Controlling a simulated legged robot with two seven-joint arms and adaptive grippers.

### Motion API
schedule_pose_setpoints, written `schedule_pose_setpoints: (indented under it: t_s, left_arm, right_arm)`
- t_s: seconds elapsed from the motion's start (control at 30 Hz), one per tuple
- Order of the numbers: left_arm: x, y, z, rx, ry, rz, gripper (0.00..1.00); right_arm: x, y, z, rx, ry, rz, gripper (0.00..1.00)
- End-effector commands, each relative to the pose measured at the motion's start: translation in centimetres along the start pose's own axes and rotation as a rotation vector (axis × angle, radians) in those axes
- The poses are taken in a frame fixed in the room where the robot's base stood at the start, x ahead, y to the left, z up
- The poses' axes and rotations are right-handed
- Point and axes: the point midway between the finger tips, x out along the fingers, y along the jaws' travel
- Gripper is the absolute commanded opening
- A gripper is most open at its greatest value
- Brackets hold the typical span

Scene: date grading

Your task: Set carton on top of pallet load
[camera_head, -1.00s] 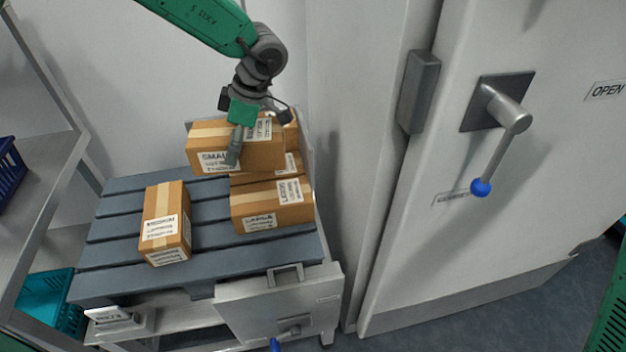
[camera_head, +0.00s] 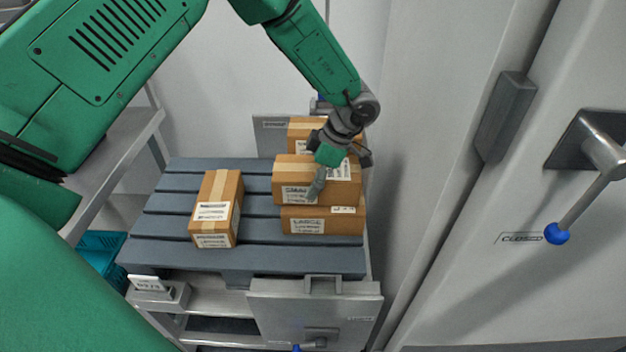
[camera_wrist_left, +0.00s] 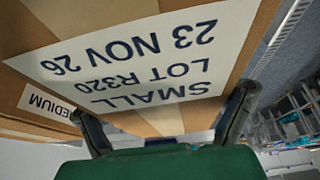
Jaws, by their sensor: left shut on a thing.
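My left gripper (camera_head: 326,174) is shut on a brown taped carton (camera_head: 290,180), its label reading SMALL. The same carton fills much of the left wrist view (camera_wrist_left: 150,115), with the fingers at its sides. In the head view it appears over a carton labelled LARGE (camera_head: 300,226), which lies on the front right of the slatted grey pallet (camera_head: 265,257). I cannot tell whether the two touch. Another carton (camera_head: 303,132) stands behind, partly hidden. A narrower carton (camera_head: 216,207) stands alone left of them. The right gripper is not in view.
A white door with a blue-knobbed handle (camera_head: 557,233) stands at the right. A grey panel with a handle (camera_head: 330,305) is in front of the pallet. A teal crate (camera_head: 100,258) sits low left. Pallet slats between the cartons are bare.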

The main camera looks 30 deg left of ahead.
Motion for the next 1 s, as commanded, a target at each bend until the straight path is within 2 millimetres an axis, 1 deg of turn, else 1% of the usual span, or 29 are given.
schedule_pose_setpoints:
  t_s: [0.2, 0.23, 0.27, 0.57, 0.67, 0.77, 1.0]
  left_arm:
    - [0.1, 0.1, 0.0, -0.002, -0.001, 0.002, 0.33]
    - [0.1, 0.0, 0.0, -0.001, 0.000, 0.001, 0.96]
    - [0.1, 0.0, 0.0, -0.001, 0.000, 0.001, 1.00]
    - [0.0, 0.0, 0.1, -0.001, 0.001, 0.001, 1.00]
    - [-0.5, 0.1, 0.1, -0.001, -0.002, 0.002, 1.00]
    - [-1.9, 0.1, 0.1, -0.002, -0.003, 0.001, 1.00]
    - [-7.2, 0.1, 0.0, -0.002, -0.003, 0.002, 1.00]
  right_arm:
    - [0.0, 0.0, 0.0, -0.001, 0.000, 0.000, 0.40]
    - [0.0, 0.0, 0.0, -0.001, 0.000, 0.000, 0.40]
    - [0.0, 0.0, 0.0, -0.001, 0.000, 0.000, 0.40]
    - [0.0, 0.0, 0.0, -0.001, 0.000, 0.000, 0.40]
    - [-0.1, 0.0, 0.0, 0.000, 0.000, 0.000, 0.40]
    - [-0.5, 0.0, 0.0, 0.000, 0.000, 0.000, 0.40]
    - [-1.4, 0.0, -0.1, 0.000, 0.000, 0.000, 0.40]
